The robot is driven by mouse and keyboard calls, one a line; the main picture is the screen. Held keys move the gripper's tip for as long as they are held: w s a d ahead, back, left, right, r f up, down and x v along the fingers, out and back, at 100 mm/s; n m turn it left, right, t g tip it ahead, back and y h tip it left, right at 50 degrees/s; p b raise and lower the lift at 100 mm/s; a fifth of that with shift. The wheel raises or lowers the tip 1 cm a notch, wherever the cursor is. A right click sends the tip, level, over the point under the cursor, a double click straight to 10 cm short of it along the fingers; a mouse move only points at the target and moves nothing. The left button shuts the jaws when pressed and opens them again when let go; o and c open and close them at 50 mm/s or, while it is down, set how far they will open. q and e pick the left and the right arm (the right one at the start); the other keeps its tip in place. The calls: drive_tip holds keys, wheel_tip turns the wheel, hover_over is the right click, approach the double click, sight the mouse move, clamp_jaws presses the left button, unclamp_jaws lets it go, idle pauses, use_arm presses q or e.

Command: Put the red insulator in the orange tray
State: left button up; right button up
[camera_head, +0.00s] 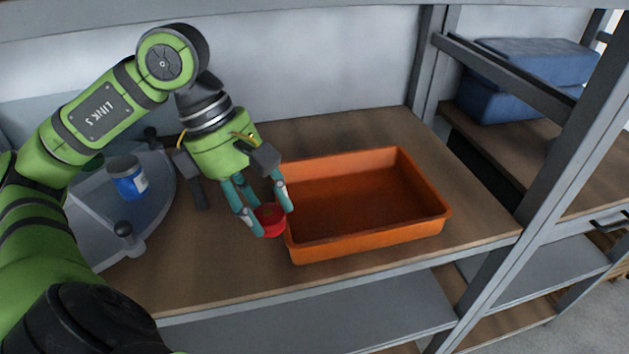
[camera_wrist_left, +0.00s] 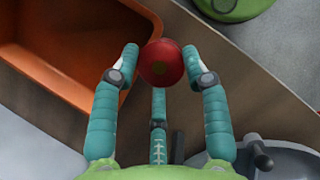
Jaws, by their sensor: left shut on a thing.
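The red insulator (camera_head: 270,219) is a small round red piece held between the fingertips of my left gripper (camera_head: 265,212). In the left wrist view the insulator (camera_wrist_left: 161,63) sits between the teal fingers of my left gripper (camera_wrist_left: 160,70), which are shut on it. The orange tray (camera_head: 370,246) is an empty open box on the wooden shelf. The gripper and insulator are just left of the tray's left wall, outside it. The tray (camera_wrist_left: 62,85) also shows at the upper left of the left wrist view. My right gripper is not in view.
A grey angled tray (camera_head: 155,215) with a blue jar (camera_head: 127,178) stands at the left of the shelf. A grey post (camera_head: 540,195) is on the right, with blue boxes (camera_head: 520,78) beyond it. Bare wood (camera_head: 235,275) lies in front of the orange tray.

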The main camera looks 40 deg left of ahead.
use_arm(q)
drive_tip(key=w+p, duration=0.2)
drive_tip(key=w, duration=0.2)
drive_tip(key=w+f+p, duration=0.1)
drive_tip(key=w+p, duration=0.1)
drive_tip(key=w, duration=0.1)
drive_tip(key=w+f+p, duration=0.1)
drive_tip(key=w+p, duration=0.1)
drive_tip(key=w, duration=0.2)
drive_tip(key=shift+w+d+p, duration=0.15)
drive_tip(key=shift+w+p, duration=0.15)
drive_tip(key=shift+w, duration=0.05)
drive_tip(key=shift+f, duration=0.55)
wheel_tip(320, 180, down, 4)
drive_tip(key=shift+r+p, duration=0.1)
drive_tip(key=shift+p, duration=0.2)
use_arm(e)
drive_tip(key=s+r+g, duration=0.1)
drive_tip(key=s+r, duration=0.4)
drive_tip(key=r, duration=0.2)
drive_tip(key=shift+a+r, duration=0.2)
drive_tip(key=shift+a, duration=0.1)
